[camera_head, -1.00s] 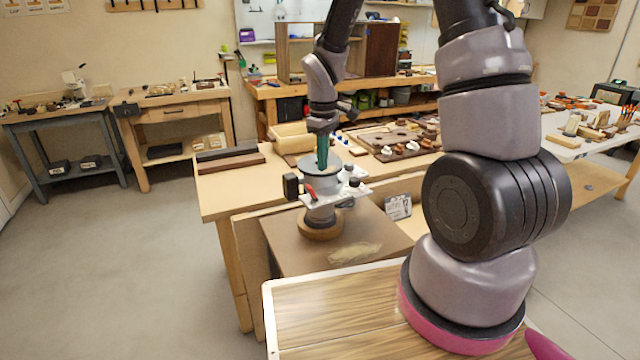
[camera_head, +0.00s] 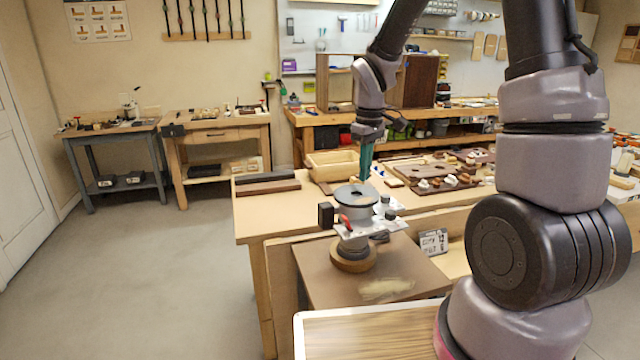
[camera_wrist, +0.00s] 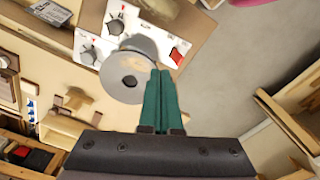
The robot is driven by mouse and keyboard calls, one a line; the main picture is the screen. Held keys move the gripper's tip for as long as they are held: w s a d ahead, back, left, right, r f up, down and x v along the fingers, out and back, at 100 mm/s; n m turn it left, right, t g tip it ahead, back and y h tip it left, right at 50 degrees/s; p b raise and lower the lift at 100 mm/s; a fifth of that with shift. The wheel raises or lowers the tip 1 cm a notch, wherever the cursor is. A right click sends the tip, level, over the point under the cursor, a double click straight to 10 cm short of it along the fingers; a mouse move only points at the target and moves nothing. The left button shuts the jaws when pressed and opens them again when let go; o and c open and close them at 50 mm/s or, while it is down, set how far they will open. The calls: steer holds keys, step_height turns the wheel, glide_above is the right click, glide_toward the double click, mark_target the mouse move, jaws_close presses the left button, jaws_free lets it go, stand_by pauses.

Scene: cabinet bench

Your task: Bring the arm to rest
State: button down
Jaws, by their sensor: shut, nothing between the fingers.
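My gripper (camera_head: 366,164) points down over the bench in the head view, its green fingers close together with nothing between them. In the wrist view the shut green fingers (camera_wrist: 160,98) reach up beside a round grey disc with a centre hole. The disc tops a machine (camera_head: 355,225) with a white plate, red switch and black knobs. The fingertips are near the disc's far edge in the head view; I cannot tell the exact gap. My arm is raised and bent on the right.
The machine stands on a brown board (camera_head: 315,283) at the front of the workbench (camera_head: 255,220). A wooden tray (camera_head: 330,165), dark bars (camera_head: 268,187) and a board with small parts (camera_head: 436,174) lie near the gripper. A cabinet (camera_head: 420,82) stands behind. The floor at left is clear.

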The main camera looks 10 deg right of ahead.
steer(key=s+d+r+m+t+y, duration=0.1)
steer(key=s+d+r+m+t, duration=0.2)
steer(key=s+r, duration=0.6)
steer(key=s+d+r+m+t+y, duration=0.1)
steer(key=s+d+r+m+t, duration=0.2)
steer(key=s+r+m, duration=0.5)
step_height(320, 180, up, 5)
steer(key=shift+s+f+m+t, duration=0.1)
steer(key=shift+s+m+t, duration=0.25)
steer(key=shift+s, duration=0.3)
